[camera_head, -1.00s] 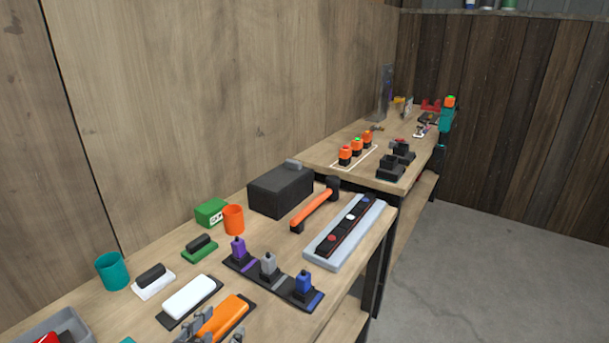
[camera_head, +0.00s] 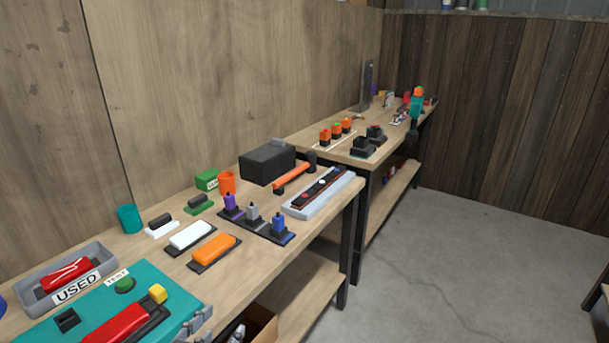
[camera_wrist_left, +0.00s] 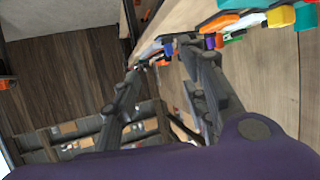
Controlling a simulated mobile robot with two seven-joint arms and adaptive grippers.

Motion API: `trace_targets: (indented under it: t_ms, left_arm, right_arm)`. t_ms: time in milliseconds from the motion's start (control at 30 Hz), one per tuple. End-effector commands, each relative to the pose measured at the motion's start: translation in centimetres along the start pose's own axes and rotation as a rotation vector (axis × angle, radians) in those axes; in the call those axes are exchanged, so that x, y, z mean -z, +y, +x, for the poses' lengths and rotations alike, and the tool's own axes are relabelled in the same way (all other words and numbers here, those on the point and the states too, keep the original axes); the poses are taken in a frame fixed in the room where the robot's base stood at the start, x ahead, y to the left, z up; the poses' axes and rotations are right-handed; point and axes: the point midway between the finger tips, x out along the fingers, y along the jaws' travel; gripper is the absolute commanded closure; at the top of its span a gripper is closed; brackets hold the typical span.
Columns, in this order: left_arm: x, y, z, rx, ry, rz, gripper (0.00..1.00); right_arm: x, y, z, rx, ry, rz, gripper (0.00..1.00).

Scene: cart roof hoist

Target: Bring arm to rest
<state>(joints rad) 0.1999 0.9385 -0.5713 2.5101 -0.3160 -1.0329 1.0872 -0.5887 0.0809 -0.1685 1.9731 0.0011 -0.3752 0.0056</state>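My left gripper (camera_head: 216,325) shows only by its grey fingertips at the bottom edge of the head view, by the front edge of the near bench (camera_head: 310,234). In the left wrist view my left gripper (camera_wrist_left: 160,62) has its two dark fingers spread apart, with nothing seen held between them. The rest of my left arm is out of the head view. My right gripper is in neither view.
A teal board (camera_head: 85,305) carries a red device (camera_head: 122,322) beside a grey USED tray (camera_head: 45,277). An orange block (camera_head: 213,250), black box (camera_head: 267,163) and hammer (camera_head: 293,180) lie farther along. A second bench (camera_head: 345,152) stands behind.

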Motion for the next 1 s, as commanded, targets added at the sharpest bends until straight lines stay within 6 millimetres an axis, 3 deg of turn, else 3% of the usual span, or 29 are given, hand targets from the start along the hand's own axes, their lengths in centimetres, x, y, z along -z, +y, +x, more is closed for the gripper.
trace_targets:
  t_ms: [200,367,567,633,800,900,1000]
  left_arm:
    - [-0.4,1.3,1.5,-0.08,0.021,0.256,0.6]
    - [-3.9,1.5,3.2,-0.117,0.0,0.343,0.6]
    - [-11.7,0.7,3.4,-0.113,-0.068,0.328,0.6]
    - [-15.7,0.1,2.5,-0.091,-0.11,0.289,0.6]
    - [-26.7,-1.0,-2.3,0.012,-0.251,0.12,0.6]
    - [-31.3,-0.9,-5.5,0.071,-0.329,0.012,0.6]
    - [-34.2,-0.6,-8.1,0.113,-0.389,-0.058,0.6]
  right_arm:
    - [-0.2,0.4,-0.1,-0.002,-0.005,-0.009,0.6]
    - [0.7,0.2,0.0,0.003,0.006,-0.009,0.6]
    - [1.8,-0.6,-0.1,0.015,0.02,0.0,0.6]
    - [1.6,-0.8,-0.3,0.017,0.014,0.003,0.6]
    - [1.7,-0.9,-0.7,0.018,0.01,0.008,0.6]
    - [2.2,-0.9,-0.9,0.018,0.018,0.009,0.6]
    - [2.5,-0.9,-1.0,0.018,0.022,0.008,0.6]
